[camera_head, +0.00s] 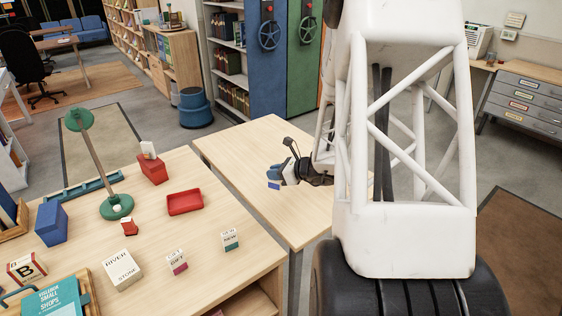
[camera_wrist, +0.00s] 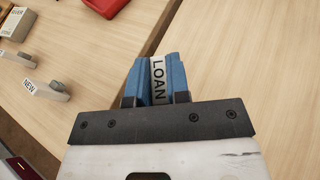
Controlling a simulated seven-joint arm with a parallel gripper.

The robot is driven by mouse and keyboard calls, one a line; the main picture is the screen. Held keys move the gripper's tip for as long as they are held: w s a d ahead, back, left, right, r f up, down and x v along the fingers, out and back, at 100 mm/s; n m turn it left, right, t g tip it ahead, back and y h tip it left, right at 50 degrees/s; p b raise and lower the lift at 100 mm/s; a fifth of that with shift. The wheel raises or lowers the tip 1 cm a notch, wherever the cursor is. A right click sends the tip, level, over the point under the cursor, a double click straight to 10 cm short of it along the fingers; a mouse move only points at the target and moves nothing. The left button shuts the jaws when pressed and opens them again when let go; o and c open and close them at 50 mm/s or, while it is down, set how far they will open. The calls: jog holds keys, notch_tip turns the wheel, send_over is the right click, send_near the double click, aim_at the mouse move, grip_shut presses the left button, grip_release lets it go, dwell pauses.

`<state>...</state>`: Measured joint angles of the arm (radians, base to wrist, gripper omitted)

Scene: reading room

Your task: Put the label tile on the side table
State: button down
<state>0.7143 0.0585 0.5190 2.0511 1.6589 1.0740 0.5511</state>
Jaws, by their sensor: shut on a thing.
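The label tile, white with black letters reading LOAN, shows in the wrist view (camera_wrist: 158,80) between the two blue fingers of my gripper (camera_wrist: 155,75). My gripper is shut on it. The side table (camera_head: 235,145) is a bare pale wooden top. I cannot tell whether the tile touches it or hangs just above.
The larger desk (camera_head: 205,245) stands to the left across a narrow gap. It holds a red tray (camera_head: 185,202), a green lamp (camera_head: 95,165), a blue box (camera_head: 51,223) and several labelled blocks, including one reading NEW (camera_head: 229,239). The side table's top around my gripper is clear.

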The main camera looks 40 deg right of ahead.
jog(key=shift+m+t+h, duration=0.4)
jog(key=shift+m+h, duration=0.4)
jog(key=shift+h, duration=0.1)
jog(key=s+d, duration=0.2)
jog(key=d, duration=0.3)
jog(key=shift+s+f, duration=0.3)
jog(key=shift+s, duration=0.1)
jog(key=shift+w, duration=0.1)
jog(key=w+d+f, duration=0.1)
jog(key=w+d, duration=0.7)
jog(key=w, duration=0.5)
jog(key=shift+w+d+f, duration=0.15)
jog(key=shift+w+f, duration=0.1)
jog(key=shift+f, duration=0.05)
jog(key=shift+f, duration=1.7)
jog(key=shift+f, duration=0.15)
jog(key=c, duration=1.1)
grip_release()
